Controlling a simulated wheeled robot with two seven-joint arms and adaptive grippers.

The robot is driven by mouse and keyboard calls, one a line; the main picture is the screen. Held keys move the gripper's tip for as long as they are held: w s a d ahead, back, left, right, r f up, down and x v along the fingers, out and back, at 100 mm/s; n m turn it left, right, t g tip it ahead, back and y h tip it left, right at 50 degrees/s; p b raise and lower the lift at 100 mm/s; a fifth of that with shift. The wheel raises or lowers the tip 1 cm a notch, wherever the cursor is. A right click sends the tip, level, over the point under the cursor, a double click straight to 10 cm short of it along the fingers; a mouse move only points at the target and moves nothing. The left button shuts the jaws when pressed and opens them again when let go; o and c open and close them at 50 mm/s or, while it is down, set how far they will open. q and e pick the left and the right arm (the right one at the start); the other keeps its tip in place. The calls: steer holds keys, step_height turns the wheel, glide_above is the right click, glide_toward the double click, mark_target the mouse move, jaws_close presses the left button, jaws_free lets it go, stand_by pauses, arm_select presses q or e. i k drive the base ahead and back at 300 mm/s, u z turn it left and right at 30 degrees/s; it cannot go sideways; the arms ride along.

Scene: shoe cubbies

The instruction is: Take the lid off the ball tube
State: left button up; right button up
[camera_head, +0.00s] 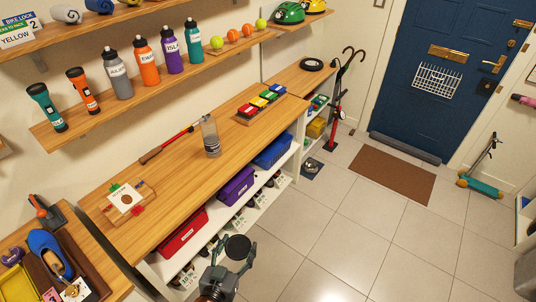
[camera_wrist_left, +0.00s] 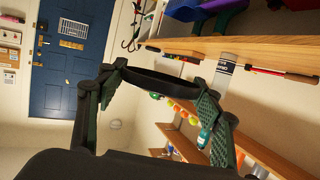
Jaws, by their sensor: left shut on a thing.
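The clear ball tube (camera_head: 211,140) stands upright on the wooden bench, its label facing out. I see no dark cap on its top. It also shows in the left wrist view (camera_wrist_left: 226,72), where it looks tipped because the camera is turned. My left gripper (camera_head: 233,256) is in front of the bench, over the floor side and apart from the tube. It is shut on a round black lid (camera_head: 238,246); in the left wrist view the lid (camera_wrist_left: 155,82) spans the two fingertips. My right gripper is in neither view.
On the bench (camera_head: 170,190) lie a red-handled pump or bat (camera_head: 172,142), a card on a wooden block (camera_head: 125,198) and a tray of coloured blocks (camera_head: 258,104). Cubbies below hold red (camera_head: 183,231), purple (camera_head: 236,186) and blue (camera_head: 273,149) bins. The tiled floor at right is open.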

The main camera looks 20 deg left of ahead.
mark_target(209, 126)
steer(key=z, duration=0.5)
steer(key=i, duration=0.55)
steer(key=z, duration=0.35)
